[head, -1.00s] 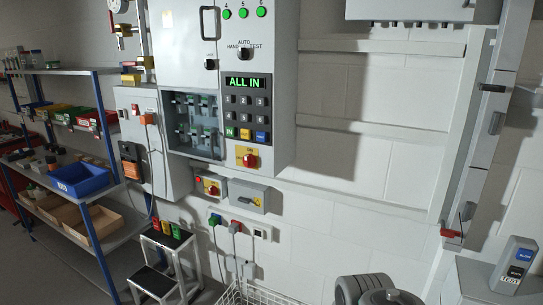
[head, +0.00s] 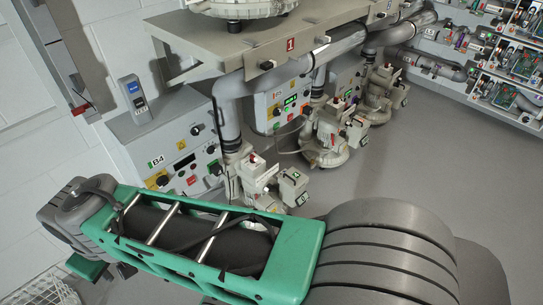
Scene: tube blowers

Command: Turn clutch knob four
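I cannot make out which knob is clutch knob four. Black knobs (head: 266,65) sit along the edge of a beige bench (head: 215,42), near a red plate reading 1 (head: 290,45). A grey control box (head: 180,125) on the left carries a label that looks like B4 (head: 157,161), small dark knobs and a yellow-backed switch (head: 158,180). My green and grey arm crosses the foreground and hides what is below it. My gripper is not in view.
Thick grey pipes (head: 228,105) run from the bench down to several beige machines (head: 330,140) on the floor. A blue-topped handheld unit (head: 134,98) stands on the control box. Shelves of parts (head: 510,70) are at the right. Grey floor (head: 440,150) is clear right of the machines.

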